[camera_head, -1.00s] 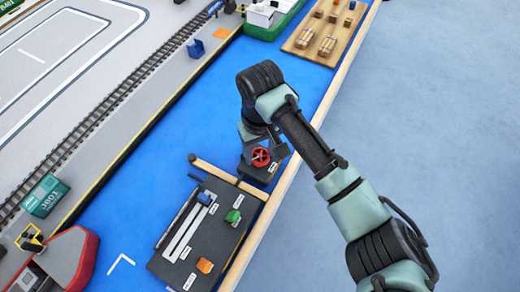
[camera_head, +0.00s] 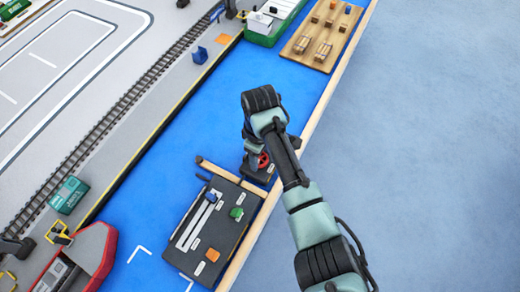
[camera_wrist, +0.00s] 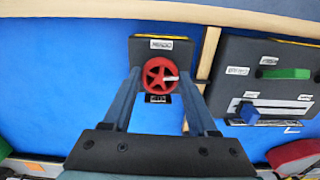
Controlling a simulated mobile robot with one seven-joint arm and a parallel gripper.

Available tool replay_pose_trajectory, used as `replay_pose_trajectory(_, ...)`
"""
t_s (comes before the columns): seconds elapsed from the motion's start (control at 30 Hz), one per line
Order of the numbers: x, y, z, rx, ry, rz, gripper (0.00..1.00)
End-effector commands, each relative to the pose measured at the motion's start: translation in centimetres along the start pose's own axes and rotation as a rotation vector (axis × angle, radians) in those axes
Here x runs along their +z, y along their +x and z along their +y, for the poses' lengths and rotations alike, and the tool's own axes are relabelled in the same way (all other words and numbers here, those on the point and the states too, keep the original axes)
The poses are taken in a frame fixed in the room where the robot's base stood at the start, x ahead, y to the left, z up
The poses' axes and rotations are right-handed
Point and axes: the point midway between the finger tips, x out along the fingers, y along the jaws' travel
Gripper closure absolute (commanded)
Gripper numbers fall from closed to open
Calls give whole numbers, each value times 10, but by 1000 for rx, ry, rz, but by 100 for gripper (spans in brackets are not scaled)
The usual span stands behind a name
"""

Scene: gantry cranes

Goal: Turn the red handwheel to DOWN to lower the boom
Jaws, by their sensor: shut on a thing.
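The red handwheel (camera_wrist: 158,76) sits on a small black box (camera_wrist: 190,48) with a white label above it and another below it in the wrist view. A pale pointer on the wheel points to the right there. The label words are too small to read surely. My gripper (camera_wrist: 160,78) has one finger on each side of the wheel and is shut on it. In the head view the handwheel (camera_head: 263,161) shows only partly, because my wrist covers much of it and hides the fingers.
A black panel (camera_head: 222,240) with blue, green and orange controls lies beside the wheel box. A wooden rail (camera_head: 325,95) runs along the blue floor's edge. A wooden bar (camera_head: 230,177) separates box and panel. A red hull (camera_head: 95,250) and a pallet board (camera_head: 335,20) lie farther off.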

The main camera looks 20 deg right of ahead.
Motion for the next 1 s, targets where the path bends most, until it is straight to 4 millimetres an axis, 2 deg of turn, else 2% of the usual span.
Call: replay_pose_trajectory(1.0, -1, -1, 0, -1, -964, 3, 97)
